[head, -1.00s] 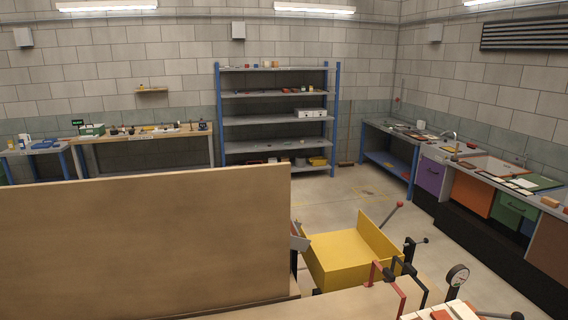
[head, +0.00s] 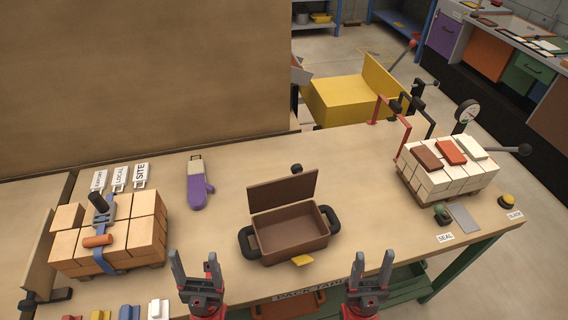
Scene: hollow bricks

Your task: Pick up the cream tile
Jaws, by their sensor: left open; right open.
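The cream tile (head: 470,147) lies flat on top of a stack of white bricks (head: 440,184) at the right of the bench. It is the rightmost of three tiles there, beside a red-orange tile (head: 451,152) and a brown tile (head: 427,157). My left gripper (head: 197,270) is open and empty at the bench's front edge, left of the middle. My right gripper (head: 371,272) is open and empty at the front edge, well to the left and in front of the white stack. Neither gripper touches a tile.
An open brown box (head: 290,238) with dark handles stands mid-bench. Strapped tan bricks (head: 117,235) stand at the left, with a purple tool (head: 200,190) near them. Red clamp arms (head: 386,115) and a gauge (head: 466,114) rise behind the white stack. The bench between box and stack is clear.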

